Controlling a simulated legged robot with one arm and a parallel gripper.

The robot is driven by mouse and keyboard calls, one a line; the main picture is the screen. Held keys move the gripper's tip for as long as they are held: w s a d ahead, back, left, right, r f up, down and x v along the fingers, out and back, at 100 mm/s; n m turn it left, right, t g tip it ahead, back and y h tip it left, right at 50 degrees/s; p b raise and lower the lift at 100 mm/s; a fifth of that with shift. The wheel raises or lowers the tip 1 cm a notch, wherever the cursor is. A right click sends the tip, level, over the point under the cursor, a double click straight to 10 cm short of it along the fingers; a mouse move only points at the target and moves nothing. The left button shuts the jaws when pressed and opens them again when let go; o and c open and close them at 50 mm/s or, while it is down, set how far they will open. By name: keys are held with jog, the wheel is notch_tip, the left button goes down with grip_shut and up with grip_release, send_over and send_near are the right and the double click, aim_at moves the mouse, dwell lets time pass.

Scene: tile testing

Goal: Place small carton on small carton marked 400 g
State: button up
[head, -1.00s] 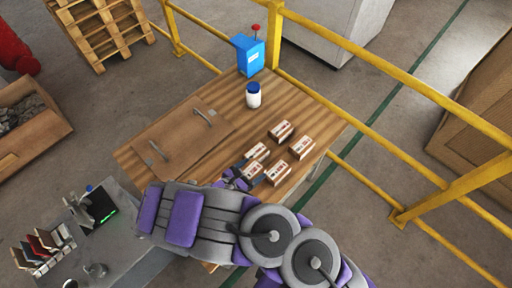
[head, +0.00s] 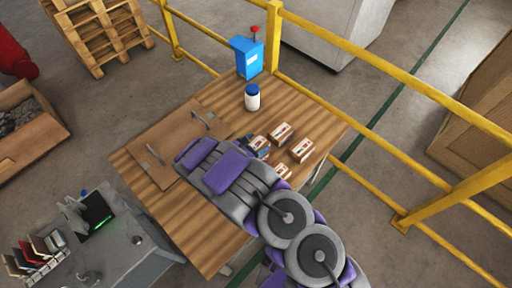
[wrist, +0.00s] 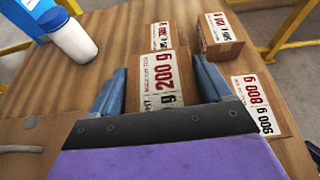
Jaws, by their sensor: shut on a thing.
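My gripper (wrist: 160,85) is shut on a small brown carton (wrist: 158,68) with a white label and red print that looks like 200 g. It also shows in the head view (head: 260,142), partly covered by my arm. The carton seems slightly raised, but its underside is hidden. Three like cartons stand close by: a back carton (wrist: 161,28) just beyond the held one, a back-right carton (wrist: 221,42), and a near-right carton (wrist: 254,92), partly hidden by my gripper. Their marks are turned or small; I cannot tell which reads 400 g.
The cartons are on a wooden table (head: 217,252). A white bottle with a blue lid (head: 252,98) and a blue box with a red knob (head: 247,58) stand at its back. A brown board (head: 165,138) lies left. Yellow rails (head: 375,142) run behind.

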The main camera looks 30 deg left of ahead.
jog(key=shift+a+f, duration=0.1)
jog(key=shift+f, duration=1)
jog(key=shift+f, duration=0.1)
jog(key=o, duration=1.6)
jog(key=shift+s+r, duration=0.25)
jog(key=p+v, duration=0.2)
jog(key=v, duration=0.9)
jog(key=shift+s+a+f, duration=0.1)
jog(key=shift+s+a, duration=0.1)
jog(key=shift+s, duration=0.1)
